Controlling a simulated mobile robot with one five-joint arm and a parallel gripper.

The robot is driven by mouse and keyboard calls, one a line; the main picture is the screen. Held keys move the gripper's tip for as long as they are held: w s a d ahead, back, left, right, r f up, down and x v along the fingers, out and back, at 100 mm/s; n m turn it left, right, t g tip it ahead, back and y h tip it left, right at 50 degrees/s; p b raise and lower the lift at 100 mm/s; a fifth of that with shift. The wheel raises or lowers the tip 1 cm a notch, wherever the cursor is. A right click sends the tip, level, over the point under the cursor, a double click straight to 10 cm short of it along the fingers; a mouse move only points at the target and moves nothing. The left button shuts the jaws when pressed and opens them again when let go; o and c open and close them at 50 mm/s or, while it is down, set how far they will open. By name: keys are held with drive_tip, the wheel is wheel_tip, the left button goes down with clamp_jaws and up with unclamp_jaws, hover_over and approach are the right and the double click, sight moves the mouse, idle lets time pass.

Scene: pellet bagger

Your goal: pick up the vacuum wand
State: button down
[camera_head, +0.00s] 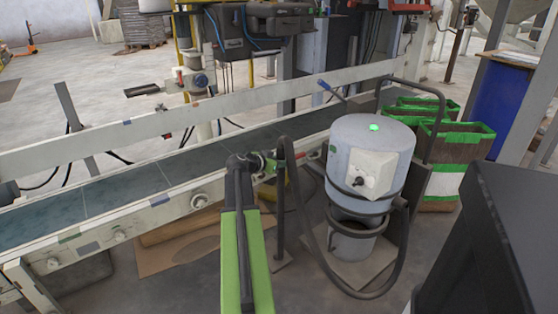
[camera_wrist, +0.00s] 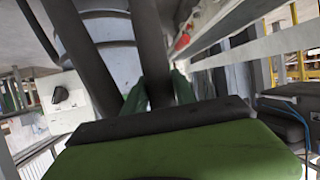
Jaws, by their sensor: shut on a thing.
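The vacuum wand (camera_head: 279,220) is a dark, thin tube standing near upright beside the conveyor in the head view. Its lower end is near the floor, by a flat plate. My gripper (camera_head: 268,163) is at its upper part, shut on it. In the wrist view the dark wand (camera_wrist: 151,45) runs between the green fingers of my gripper (camera_wrist: 158,88). The black hose (camera_head: 310,225) loops from the top of the wand down to the grey vacuum drum (camera_head: 348,145). The exact finger contact is partly hidden in the head view.
The long conveyor (camera_head: 125,190) runs behind the wand, with a pale side rail. Brown bags with green edges (camera_head: 455,145) stand right of the vacuum. A blue bin (camera_head: 497,110) is further right. Cardboard (camera_head: 160,258) lies on the floor under the conveyor.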

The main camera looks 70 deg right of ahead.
drive_tip(key=s+a+r+p, duration=0.4)
drive_tip(key=s+r+p, duration=0.1)
drive_tip(key=s, duration=0.3)
drive_tip(key=shift+s+a+r, duration=0.2)
drive_tip(key=shift+r, duration=0.15)
idle(0.4)
wheel_tip(320, 180, up, 25)
drive_tip(key=p, duration=2.4)
drive_tip(key=shift+f+p, duration=0.2)
drive_tip(key=shift+p, duration=0.2)
drive_tip(key=shift+w, duration=0.1)
